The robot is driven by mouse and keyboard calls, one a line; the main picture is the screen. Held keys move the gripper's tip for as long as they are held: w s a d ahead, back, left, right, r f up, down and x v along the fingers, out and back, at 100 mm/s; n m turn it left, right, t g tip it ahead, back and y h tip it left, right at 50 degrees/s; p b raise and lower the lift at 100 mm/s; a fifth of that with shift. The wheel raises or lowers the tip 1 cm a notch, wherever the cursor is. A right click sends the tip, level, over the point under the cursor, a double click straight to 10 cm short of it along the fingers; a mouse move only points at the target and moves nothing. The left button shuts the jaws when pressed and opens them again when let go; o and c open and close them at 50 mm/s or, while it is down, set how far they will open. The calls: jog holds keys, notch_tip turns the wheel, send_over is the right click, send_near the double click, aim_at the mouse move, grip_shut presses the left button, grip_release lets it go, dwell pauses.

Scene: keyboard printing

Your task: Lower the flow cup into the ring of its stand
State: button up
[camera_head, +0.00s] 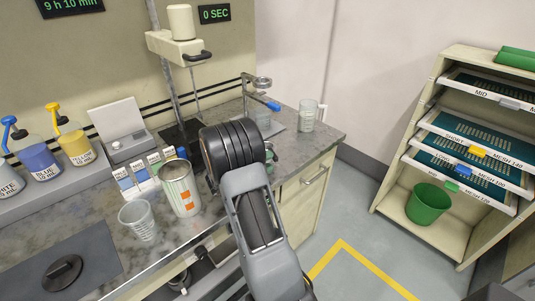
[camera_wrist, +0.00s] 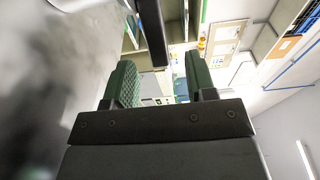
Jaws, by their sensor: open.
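The stand stands at the back right of the counter in the head view, with a thin post and a small ring (camera_head: 262,83) held out to the right. A blue-handled part (camera_head: 272,105) sits below the ring. A clear vessel (camera_head: 263,118) is under it. I cannot clearly tell the flow cup apart from these small parts. My gripper is mostly hidden behind my arm in the head view. In the wrist view my gripper (camera_wrist: 159,76) is open, its green pads apart, with no held object visible. A dark bar (camera_wrist: 152,32) crosses the top of that view.
A clear beaker (camera_head: 307,116) stands near the counter's right end. A metal can (camera_head: 180,189) and a ribbed plastic cup (camera_head: 138,219) stand left of my arm. A screen rack (camera_head: 455,130) with a green bin (camera_head: 428,203) is at the right. The floor between is clear.

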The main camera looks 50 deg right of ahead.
aim_at(274, 159)
jog(key=shift+x, duration=2.7)
jog(key=shift+c, duration=0.2)
grip_shut()
